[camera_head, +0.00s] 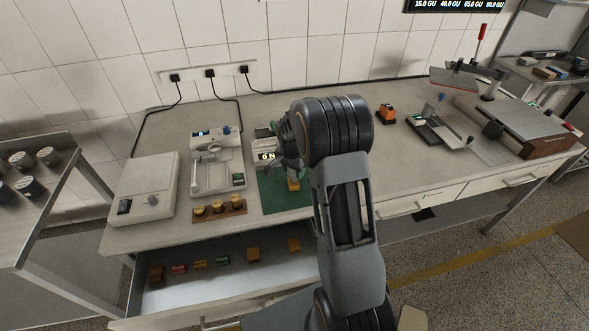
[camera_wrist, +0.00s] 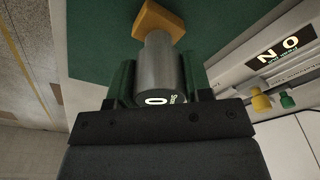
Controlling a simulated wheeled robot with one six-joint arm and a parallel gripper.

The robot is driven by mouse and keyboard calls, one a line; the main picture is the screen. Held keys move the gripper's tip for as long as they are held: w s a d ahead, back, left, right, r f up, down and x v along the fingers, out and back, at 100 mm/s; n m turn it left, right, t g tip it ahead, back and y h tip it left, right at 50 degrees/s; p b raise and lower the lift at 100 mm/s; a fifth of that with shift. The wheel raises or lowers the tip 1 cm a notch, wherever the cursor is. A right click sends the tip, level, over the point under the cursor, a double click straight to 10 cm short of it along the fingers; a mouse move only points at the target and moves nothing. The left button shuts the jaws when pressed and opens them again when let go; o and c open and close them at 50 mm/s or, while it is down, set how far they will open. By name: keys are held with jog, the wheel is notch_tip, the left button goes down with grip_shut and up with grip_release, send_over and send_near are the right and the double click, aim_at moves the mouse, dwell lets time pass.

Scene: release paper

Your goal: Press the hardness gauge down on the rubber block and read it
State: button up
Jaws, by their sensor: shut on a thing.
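In the wrist view my gripper (camera_wrist: 155,82) is shut on the hardness gauge (camera_wrist: 160,58), a grey metal cylinder. The gauge's near end has a dark face with a lit 0 and small lettering cut off at the side. Its far end overlaps the orange-brown rubber block (camera_wrist: 158,18) in the picture; I cannot tell whether they touch. The block lies on a green mat (camera_wrist: 95,40) and also shows in the head view (camera_head: 293,185) below my gripper (camera_head: 284,168). In the head view my arm hides much of the gauge.
A unit with a lit "0 N" display (camera_head: 266,156) stands just left of my gripper. A wooden rack with brass pieces (camera_head: 219,208) sits left of the mat. An open drawer (camera_head: 215,285) with several small blocks juts out in front.

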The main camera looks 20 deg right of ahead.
jog(key=shift+f+b, duration=0.35)
jog(key=shift+f, duration=0.05)
dwell(0.6)
jog(key=shift+s+f, duration=0.2)
jog(key=shift+f, duration=0.1)
dwell(1.9)
jog(key=shift+r+b, duration=0.15)
jog(key=shift+b, duration=0.15)
dwell(0.4)
jog(key=o, duration=1)
jog(key=shift+w+r, duration=0.1)
jog(key=shift+w, duration=0.05)
